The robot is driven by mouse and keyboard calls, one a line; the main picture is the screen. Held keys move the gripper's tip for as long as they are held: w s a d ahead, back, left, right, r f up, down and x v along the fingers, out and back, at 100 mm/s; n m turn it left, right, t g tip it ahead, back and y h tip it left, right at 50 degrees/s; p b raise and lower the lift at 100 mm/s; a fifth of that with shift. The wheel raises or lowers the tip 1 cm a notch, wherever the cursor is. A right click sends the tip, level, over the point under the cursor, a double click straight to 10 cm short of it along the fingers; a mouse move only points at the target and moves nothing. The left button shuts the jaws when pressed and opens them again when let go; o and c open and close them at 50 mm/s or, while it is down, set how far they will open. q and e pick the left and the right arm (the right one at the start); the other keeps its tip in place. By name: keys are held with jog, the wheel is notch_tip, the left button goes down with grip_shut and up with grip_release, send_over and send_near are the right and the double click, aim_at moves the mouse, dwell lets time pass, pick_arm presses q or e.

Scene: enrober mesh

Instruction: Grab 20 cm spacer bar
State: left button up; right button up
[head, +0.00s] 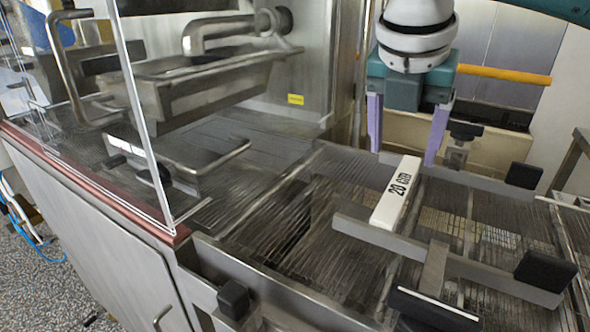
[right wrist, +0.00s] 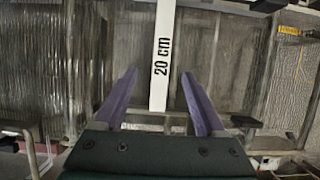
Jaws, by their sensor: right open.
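The spacer bar (head: 396,194) is a white bar printed "20 cm" lying over the wire mesh, its near end by a steel crossbar. My right gripper (head: 404,158) is open, with two purple fingers pointing down above the far end of the bar. In the right wrist view the spacer bar (right wrist: 162,60) runs lengthwise between the open fingers (right wrist: 157,90), with space on both sides. The fingers do not touch it there. My left gripper is not in view.
A steel crossbar (head: 440,262) with black end blocks (head: 545,271) spans the mesh belt (head: 320,200). A clear guard panel (head: 100,110) stands at the left. An orange bar (head: 505,75) is behind my right gripper. Another black knob (head: 524,176) sits to the right.

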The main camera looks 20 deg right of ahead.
aim_at(400, 184)
jog(key=b+x, duration=0.1)
jog(key=x, duration=0.7)
jog(key=shift+s+d+f, duration=0.1)
jog(key=shift+d+f, duration=0.05)
jog(key=shift+f, duration=0.1)
jog(key=shift+c, duration=0.3)
grip_shut()
